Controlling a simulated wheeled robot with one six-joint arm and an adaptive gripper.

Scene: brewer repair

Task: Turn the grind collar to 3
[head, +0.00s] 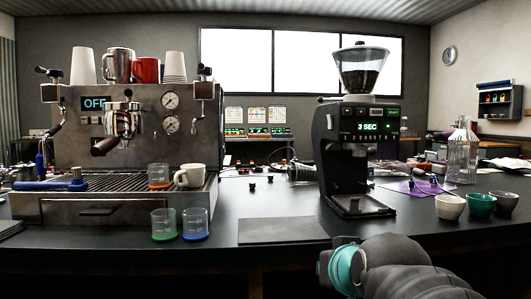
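The coffee grinder (358,150) stands upright on the dark counter, right of centre. It is black with a clear hopper (361,72) holding dark beans. The grind collar (362,97) appears as a narrow band under the hopper, at the top of the body. Its marks are too small to read, so I cannot tell its setting. Part of my arm, grey with a teal ring, shows at the bottom right in front of the counter, apart from the grinder. My gripper is not visible.
An espresso machine (75,150) reading "OFF" stands left. Several cups (450,207) and a glass bottle (463,155) stand right of the grinder.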

